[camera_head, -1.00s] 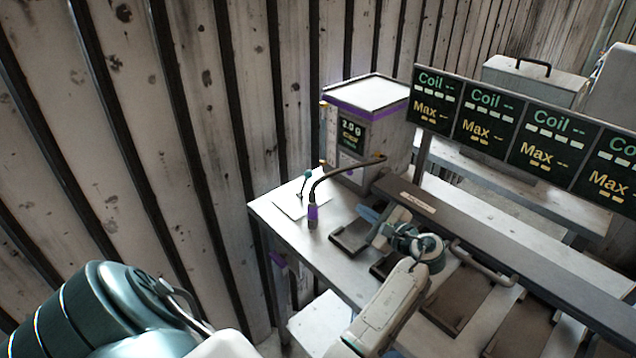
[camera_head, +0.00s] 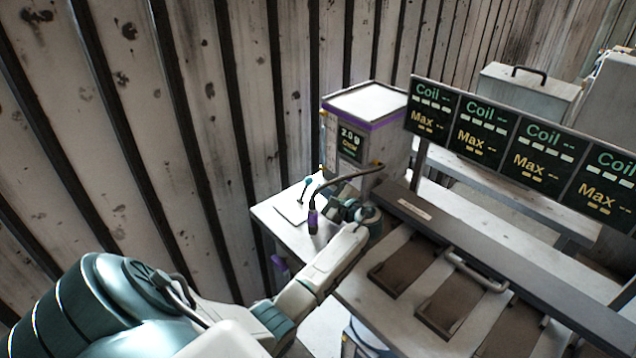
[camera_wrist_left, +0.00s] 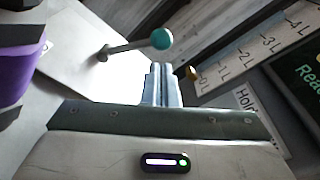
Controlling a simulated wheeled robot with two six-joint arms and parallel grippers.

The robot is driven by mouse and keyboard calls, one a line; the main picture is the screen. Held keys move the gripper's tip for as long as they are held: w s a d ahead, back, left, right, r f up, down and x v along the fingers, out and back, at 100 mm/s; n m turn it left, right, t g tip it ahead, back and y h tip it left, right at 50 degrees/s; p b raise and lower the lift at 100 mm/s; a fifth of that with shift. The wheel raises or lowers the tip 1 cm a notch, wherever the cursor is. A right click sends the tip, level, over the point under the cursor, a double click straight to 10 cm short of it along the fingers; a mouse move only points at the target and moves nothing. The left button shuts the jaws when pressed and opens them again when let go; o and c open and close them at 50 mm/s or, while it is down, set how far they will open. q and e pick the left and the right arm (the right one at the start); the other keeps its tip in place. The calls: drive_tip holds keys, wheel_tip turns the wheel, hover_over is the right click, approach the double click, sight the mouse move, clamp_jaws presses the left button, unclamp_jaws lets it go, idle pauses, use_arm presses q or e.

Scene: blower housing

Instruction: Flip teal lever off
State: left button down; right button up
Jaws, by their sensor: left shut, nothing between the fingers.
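The teal lever (camera_head: 308,183) stands on a pale plate at the bench's far left end, its ball knob up. In the left wrist view its teal knob (camera_wrist_left: 161,39) sits just beyond the fingertips, with a thin grey shaft running left to the plate. My left gripper (camera_head: 331,190) is right of the lever, partly hidden by its own wrist and the curved cable. In the left wrist view its fingers (camera_wrist_left: 160,72) are shut and empty, apart from the knob. My right gripper is not in view.
A purple-based probe (camera_head: 313,220) on a curved black cable stands close in front of the lever. A grey box with a purple band (camera_head: 365,117) is behind. Coil display panels (camera_head: 485,137) and dark bench trays (camera_head: 450,306) lie right.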

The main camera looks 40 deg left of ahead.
use_arm(q)
drive_tip(key=shift+x, duration=1.5)
